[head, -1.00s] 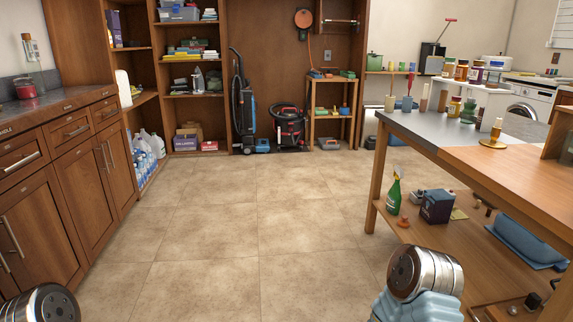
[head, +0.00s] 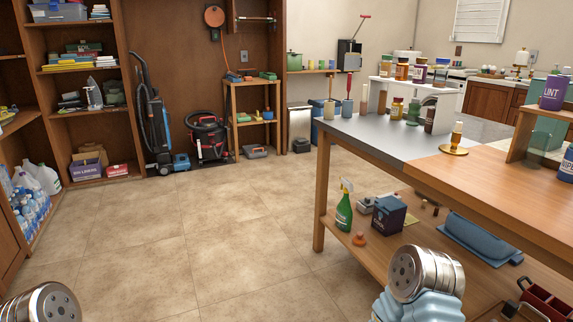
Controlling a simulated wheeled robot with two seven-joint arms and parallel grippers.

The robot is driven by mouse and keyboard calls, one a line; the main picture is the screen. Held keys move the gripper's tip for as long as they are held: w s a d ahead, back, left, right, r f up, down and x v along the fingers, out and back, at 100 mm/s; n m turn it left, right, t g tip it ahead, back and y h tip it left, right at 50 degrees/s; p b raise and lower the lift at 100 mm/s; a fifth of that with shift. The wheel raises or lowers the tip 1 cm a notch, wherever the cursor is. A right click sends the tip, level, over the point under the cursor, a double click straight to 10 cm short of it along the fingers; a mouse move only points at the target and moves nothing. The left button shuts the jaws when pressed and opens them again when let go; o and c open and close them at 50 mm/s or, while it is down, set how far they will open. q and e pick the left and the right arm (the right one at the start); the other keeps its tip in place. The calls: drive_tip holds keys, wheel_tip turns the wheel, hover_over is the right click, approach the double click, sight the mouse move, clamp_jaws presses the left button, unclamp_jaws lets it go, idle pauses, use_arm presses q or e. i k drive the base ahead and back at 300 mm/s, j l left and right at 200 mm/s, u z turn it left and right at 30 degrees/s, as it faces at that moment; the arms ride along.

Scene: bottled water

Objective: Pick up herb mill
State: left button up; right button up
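I cannot pick out the herb mill with certainty; several small upright items are too small to name. On the workbench (head: 400,137) at the right stand a slim brown upright piece (head: 364,98), a dark green bottle-like item (head: 413,111) and a small amber jar (head: 397,108). A brass candlestick-like piece (head: 454,142) with a pale candle-like top stands near the middle of the bench. Neither gripper is in view; only rounded silver parts of my arms show at the bottom left and bottom right. No contact with any bench item is visible.
A green spray bottle (head: 344,212) and a dark box (head: 388,214) stand on the bench's lower shelf. A purple bottle (head: 554,92) stands on a raised wooden shelf at the right. A vacuum cleaner (head: 152,118) stands at the back. The tiled floor (head: 190,235) left of the bench is clear.

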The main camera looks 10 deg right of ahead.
sight(413, 117)
drive_tip(key=i+j+z, duration=0.15)
drive_tip(key=z, duration=0.35)
drive_tip(key=i+j+z, duration=0.25)
drive_tip(key=z, duration=0.2)
drive_tip(key=i+j+z, duration=0.2)
drive_tip(key=z, duration=0.3)
drive_tip(key=i+j+z, duration=0.1)
drive_tip(key=j+z, duration=0.35)
